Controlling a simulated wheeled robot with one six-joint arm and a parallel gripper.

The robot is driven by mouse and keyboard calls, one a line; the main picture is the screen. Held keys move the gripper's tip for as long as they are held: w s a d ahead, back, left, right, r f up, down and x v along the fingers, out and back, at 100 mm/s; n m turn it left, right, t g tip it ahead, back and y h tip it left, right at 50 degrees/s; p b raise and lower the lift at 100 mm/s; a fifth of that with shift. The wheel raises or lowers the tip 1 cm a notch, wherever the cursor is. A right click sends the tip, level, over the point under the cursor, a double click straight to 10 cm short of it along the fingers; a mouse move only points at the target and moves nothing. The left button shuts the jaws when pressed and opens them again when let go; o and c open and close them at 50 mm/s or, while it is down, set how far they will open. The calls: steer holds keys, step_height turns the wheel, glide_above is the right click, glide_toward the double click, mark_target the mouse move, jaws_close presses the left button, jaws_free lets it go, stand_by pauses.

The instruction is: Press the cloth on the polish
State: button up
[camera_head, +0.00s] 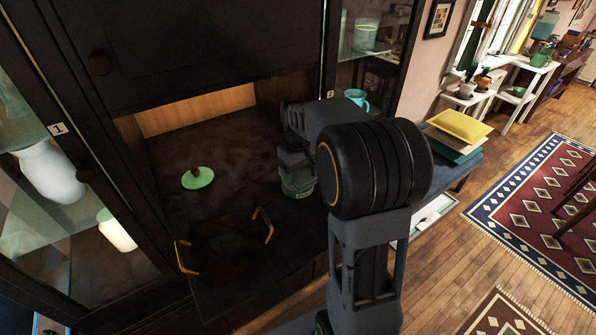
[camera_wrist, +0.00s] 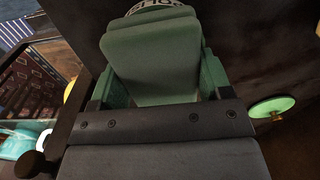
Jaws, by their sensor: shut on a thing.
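My gripper (camera_wrist: 158,85) is shut on a dark green pad-like thing, which looks like the folded cloth (camera_wrist: 150,62). A round white label with dark lettering, partly cut off, shows just beyond it and appears to belong to the polish (camera_wrist: 165,7). In the head view a green jar with a pale label, likely the polish (camera_head: 299,190), stands on the dark cabinet shelf right under my gripper (camera_head: 296,160). My wrist hides its top, so I cannot tell whether the cloth touches it. A green lid with a knob (camera_head: 197,178) lies apart to the left; the wrist view also shows it (camera_wrist: 272,107).
A dark tray with tan handles (camera_head: 266,225) sits near the shelf's front edge. Glass cabinet doors (camera_head: 50,190) stand at the left. The shelf's back left is clear.

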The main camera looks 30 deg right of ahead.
steer(key=shift+f+b, duration=0.3)
steer(key=shift+f, duration=0.3)
stand_by(1.3)
steer(key=shift+r, duration=0.1)
steer(key=shift+r+p, duration=2.8)
steer(key=shift+r, duration=0.7)
steer(key=shift+f, duration=0.1)
